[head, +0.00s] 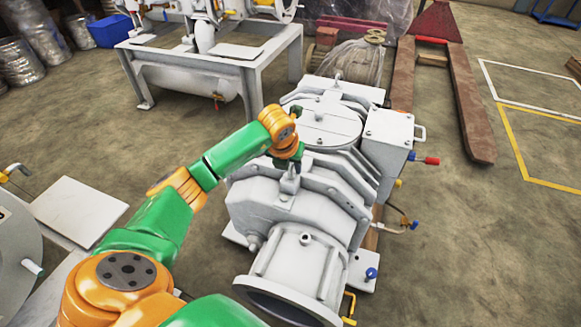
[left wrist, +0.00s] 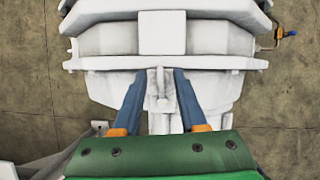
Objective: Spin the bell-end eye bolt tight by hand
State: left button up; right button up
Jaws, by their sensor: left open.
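The white vacuum pump (head: 300,215) stands on the floor in the middle of the head view, its open bell end facing the front. A white eye bolt (head: 290,180) stands on its top toward the bell end. My left gripper (left wrist: 166,74) is open above this bolt, its two blue fingers pointing down at it. In the left wrist view the eye bolt (left wrist: 160,92) shows between the fingers, with a gap on each side. In the head view my wrist hides most of the fingers. My right gripper is not in view.
A second eye bolt (head: 337,79) stands at the pump's far end. A box with a handle (head: 390,130) and a red-handled valve (head: 431,161) stick out on the right. A white steel frame (head: 215,65) stands behind. A pallet jack (head: 470,115) stands at the back right.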

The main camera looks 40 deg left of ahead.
pick_arm(q)
grip_shut()
jog(key=shift+m, duration=0.3)
